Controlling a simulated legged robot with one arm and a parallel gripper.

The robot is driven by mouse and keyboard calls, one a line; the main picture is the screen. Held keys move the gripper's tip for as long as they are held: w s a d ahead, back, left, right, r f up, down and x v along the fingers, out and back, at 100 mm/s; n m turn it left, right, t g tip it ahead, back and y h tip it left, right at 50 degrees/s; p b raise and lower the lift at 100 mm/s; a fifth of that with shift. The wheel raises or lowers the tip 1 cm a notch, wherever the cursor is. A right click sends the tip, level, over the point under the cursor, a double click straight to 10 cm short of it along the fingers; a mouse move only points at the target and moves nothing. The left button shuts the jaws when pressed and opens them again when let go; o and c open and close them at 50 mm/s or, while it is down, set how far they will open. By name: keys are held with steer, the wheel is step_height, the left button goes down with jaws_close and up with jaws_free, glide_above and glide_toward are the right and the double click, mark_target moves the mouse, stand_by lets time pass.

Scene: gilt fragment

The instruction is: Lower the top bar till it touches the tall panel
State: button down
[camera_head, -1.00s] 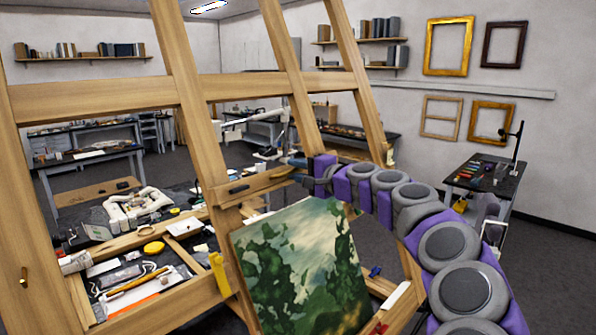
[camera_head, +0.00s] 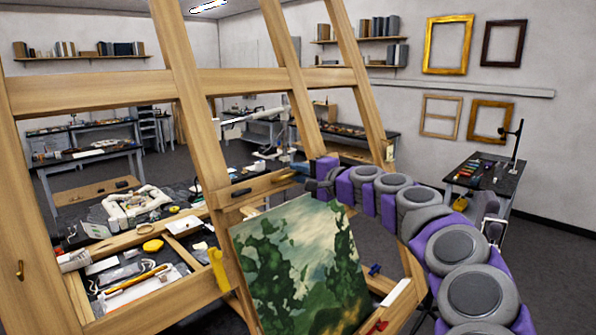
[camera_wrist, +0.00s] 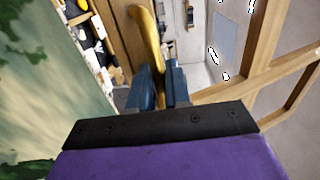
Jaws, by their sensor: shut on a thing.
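The tall panel (camera_head: 300,265), painted in greens and cream, leans on the wooden easel in the head view. Its painted face also shows at the left of the wrist view (camera_wrist: 45,75). The top bar (camera_head: 252,190), a short wooden piece with a dark strip on it, lies across the easel just above the panel's top edge. The gap looks small; I cannot tell if they touch. My gripper (camera_head: 297,170) is at the bar's right end. In the wrist view my gripper (camera_wrist: 158,90) is shut on a curved golden handle (camera_wrist: 148,40).
The easel's long crossbar (camera_head: 95,92) and slanted posts stand around the bar. A table with tools (camera_head: 135,272) lies behind the easel at left. A dark side table (camera_head: 487,175) stands at right. Grey floor is open at right.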

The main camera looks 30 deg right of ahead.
steer(key=f, duration=0.1)
steer(key=s+f+b, duration=0.1)
steer(key=f, duration=0.1)
steer(key=f+b, duration=0.1)
steer(key=shift+s+d+f, duration=0.25)
steer(key=shift+s+d, duration=0.05)
steer(key=c, duration=1.3)
jaws_free()
steer(key=shift+s+r, duration=0.1)
steer(key=b+v, duration=0.1)
steer(key=v, duration=1.6)
steer(key=shift+d, duration=0.2)
